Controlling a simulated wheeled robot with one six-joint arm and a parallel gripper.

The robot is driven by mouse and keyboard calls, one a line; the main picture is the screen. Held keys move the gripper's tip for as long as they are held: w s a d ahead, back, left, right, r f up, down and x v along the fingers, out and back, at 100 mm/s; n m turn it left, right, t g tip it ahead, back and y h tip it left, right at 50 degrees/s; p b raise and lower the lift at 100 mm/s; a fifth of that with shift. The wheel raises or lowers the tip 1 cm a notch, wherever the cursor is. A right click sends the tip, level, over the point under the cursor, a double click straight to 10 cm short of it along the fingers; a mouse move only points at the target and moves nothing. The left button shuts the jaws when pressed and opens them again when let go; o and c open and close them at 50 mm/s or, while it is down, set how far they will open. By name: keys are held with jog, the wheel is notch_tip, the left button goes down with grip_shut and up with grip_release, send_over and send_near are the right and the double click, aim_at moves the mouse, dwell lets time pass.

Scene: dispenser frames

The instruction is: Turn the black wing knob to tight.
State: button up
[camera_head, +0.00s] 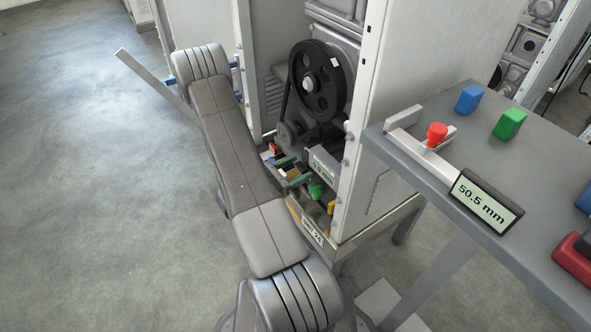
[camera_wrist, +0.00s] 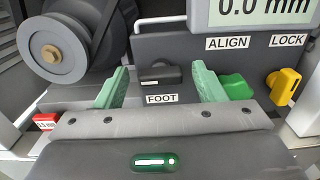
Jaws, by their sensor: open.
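The black wing knob (camera_wrist: 160,74) sits on the dark panel above the label FOOT in the wrist view. Its wing lies roughly level. My gripper (camera_wrist: 161,69) is open, with one green finger to the left of the knob and one to the right. Gaps show between the knob and both fingers, and nothing is held. I cannot tell how far the fingertips are from the panel in depth. In the head view the knob cannot be made out.
A green knob (camera_wrist: 236,87) is close beside the right finger, and a yellow knob (camera_wrist: 283,86) is further right. A grey pulley (camera_wrist: 57,50) is at upper left, a red block (camera_wrist: 46,121) at lower left. A bench (camera_head: 410,158) stands right of the cabinet.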

jog(key=shift+c, duration=0.4)
jog(key=c, duration=0.9)
jog(key=shift+f+m+b, duration=0.1)
jog(key=shift+m+b, duration=0.2)
jog(key=shift+b, duration=0.15)
jog(key=m+b, duration=0.1)
jog(key=b, duration=0.1)
jog(key=m+b, duration=0.2)
jog(key=shift+f+m, duration=0.2)
jog(key=shift+m, duration=0.1)
jog(key=m+b, duration=0.5)
jog(key=b, duration=0.2)
jog(key=shift+s+d+f+m, duration=0.1)
jog(key=shift+m, duration=0.2)
jog(key=m+b, duration=0.2)
jog(key=m, duration=0.1)
jog(key=shift+r+m, duration=0.2)
jog(key=shift+m, duration=2.3)
